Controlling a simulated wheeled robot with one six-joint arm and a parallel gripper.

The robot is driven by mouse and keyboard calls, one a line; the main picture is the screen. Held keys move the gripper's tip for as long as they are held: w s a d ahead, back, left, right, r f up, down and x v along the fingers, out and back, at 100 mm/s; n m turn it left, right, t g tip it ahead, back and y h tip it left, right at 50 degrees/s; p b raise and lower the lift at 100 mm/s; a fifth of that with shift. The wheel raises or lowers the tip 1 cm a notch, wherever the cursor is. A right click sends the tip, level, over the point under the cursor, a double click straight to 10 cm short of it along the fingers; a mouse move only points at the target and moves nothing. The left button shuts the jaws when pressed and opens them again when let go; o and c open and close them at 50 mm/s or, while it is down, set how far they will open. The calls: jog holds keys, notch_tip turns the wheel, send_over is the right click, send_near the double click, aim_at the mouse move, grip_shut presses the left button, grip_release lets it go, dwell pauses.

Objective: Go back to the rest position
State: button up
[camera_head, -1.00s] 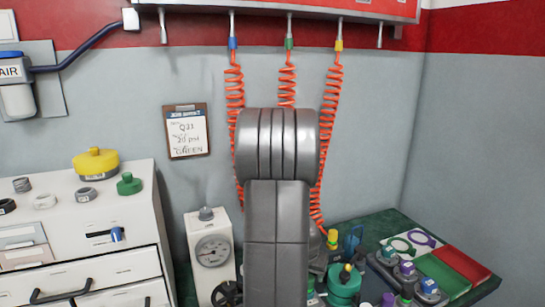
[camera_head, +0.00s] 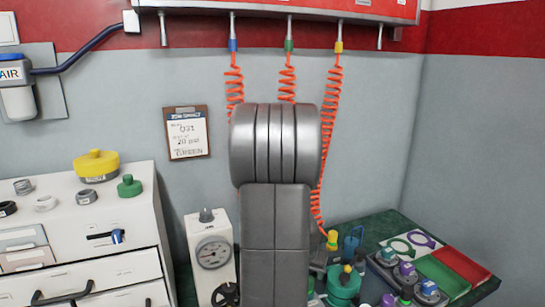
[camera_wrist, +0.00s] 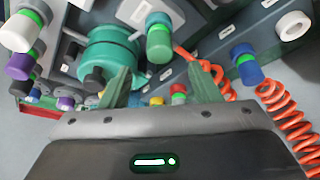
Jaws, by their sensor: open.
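My gripper (camera_wrist: 160,88) shows in the wrist view as two green fingers standing apart, with nothing held between them. In the head view my own arm fills the middle and hides the gripper. Beyond the fingers in the wrist view is a teal cylinder (camera_wrist: 110,52) on a grey fixture. It also shows in the head view (camera_head: 343,287), beside my arm on the green bench (camera_head: 385,227). A green-topped fitting (camera_wrist: 159,43) and a blue-and-green fitting (camera_wrist: 246,65) are near the fingers in the wrist view.
Coiled orange hoses (camera_head: 330,110) hang from the red overhead panel (camera_head: 275,8), partly behind my arm. A pressure gauge box (camera_head: 208,235) stands close to the left of my arm. A white drawer cabinet (camera_head: 130,215) is at the left. A clipboard (camera_head: 187,132) hangs on the wall.

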jog(key=b+x, duration=0.1)
jog(key=x, duration=0.5)
jog(key=shift+w+f, duration=0.1)
jog(key=shift+f, duration=0.15)
jog(key=shift+w+r+p, duration=0.1)
jog(key=shift+r+p, duration=0.85)
jog(key=shift+p, duration=0.05)
jog(key=shift+r+p, duration=0.7)
jog(key=shift+p, duration=0.2)
jog(key=shift+f, duration=0.1)
